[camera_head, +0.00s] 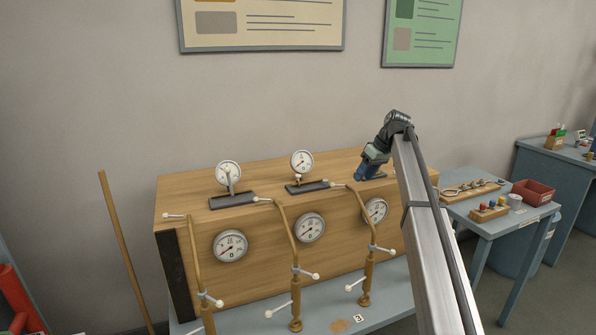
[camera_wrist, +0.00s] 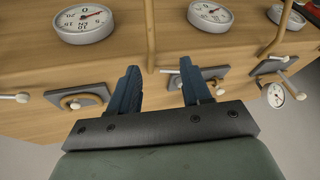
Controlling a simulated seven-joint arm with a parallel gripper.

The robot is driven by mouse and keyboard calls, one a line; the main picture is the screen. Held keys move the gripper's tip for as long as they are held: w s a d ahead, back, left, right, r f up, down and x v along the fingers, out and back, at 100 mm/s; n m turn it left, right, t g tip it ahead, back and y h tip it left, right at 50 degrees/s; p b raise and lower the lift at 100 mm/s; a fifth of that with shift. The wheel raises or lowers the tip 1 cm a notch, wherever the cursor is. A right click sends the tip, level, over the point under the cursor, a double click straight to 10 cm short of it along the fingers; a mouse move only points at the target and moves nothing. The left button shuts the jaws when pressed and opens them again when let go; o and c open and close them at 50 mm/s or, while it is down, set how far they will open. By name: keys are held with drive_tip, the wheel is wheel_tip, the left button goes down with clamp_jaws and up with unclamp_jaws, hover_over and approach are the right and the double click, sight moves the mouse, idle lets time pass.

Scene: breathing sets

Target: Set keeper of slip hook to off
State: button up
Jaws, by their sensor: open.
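My gripper (camera_head: 361,173) is over the right end of the top of the wooden box (camera_head: 270,197). Grey plates with white-knobbed bars lie on the wood. One plate (camera_wrist: 63,96), left of the fingers, carries a brass-coloured ring. Another plate (camera_wrist: 213,72) is just beyond the right finger and is partly hidden by it. I cannot tell which fitting is the slip hook or how its keeper is set. The head view shows two plates (camera_head: 235,201) (camera_head: 309,187); my gripper covers the box's right end.
Several round gauges (camera_head: 230,246) are on the box, and bent brass pipes (camera_head: 293,255) with white-tipped handles stand before it. A wooden pole (camera_head: 125,250) leans at the left. A blue table (camera_head: 480,225) with a red bin (camera_head: 534,192) stands at the right.

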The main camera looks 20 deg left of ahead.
drive_tip(key=a+r+h, duration=0.1)
drive_tip(key=a+r, duration=0.2)
drive_tip(key=a, duration=0.4)
drive_tip(key=a+r+h, duration=0.2)
drive_tip(key=a+r, duration=0.2)
drive_tip(key=a, duration=0.2)
wheel_tip(320, 180, up, 4)
drive_tip(key=h, duration=0.2)
hover_over(298, 175)
wheel_tip(298, 175, down, 13)
drive_tip(key=shift+w+r, duration=0.1)
drive_tip(key=shift+c, duration=0.5)
clamp_jaws()
